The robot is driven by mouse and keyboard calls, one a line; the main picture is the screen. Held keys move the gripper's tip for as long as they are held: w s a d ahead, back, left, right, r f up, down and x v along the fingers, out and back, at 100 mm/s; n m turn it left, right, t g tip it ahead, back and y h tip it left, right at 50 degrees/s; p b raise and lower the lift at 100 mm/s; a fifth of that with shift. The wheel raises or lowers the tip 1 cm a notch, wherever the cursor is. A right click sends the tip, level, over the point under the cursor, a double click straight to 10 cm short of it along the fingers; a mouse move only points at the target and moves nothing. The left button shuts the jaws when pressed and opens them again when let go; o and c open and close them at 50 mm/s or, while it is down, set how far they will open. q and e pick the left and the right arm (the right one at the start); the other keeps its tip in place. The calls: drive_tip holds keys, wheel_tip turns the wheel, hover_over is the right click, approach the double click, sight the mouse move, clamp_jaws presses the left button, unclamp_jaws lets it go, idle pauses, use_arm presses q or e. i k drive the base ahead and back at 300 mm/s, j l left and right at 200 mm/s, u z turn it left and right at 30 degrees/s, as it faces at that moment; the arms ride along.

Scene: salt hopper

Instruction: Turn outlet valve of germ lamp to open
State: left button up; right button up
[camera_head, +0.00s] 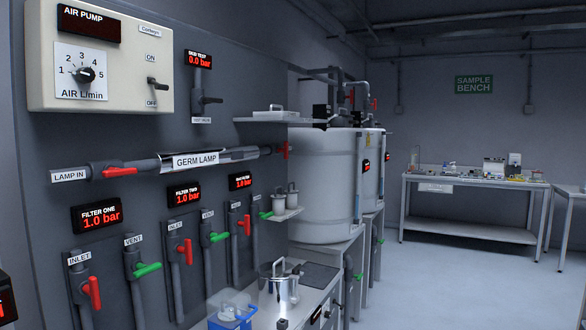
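The germ lamp (205,160) is a shiny horizontal tube with a white label on the grey wall panel. Its outlet valve, at the right end of the pipe, has a small red handle (284,151) that stands roughly upright, across the pipe. At the left end, the valve beside the LAMP IN label (70,175) has a red handle (120,172) lying roughly along the pipe. Neither of my grippers shows in the head view, and nothing touches either valve.
A shelf (270,118) juts out above the outlet valve. Filter valves with red and green handles line the panel below. White tanks (325,180) stand just right of the outlet. A counter with a metal pot (283,285) is below. The floor (450,285) at right is clear.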

sight(286, 150)
drive_tip(key=i+l+u, duration=0.35)
drive_tip(key=i+l, duration=0.45)
drive_tip(key=i+l+u, duration=0.4)
drive_tip(key=i+l, duration=0.55)
drive_tip(key=k+l, duration=0.05)
drive_tip(key=l, duration=0.05)
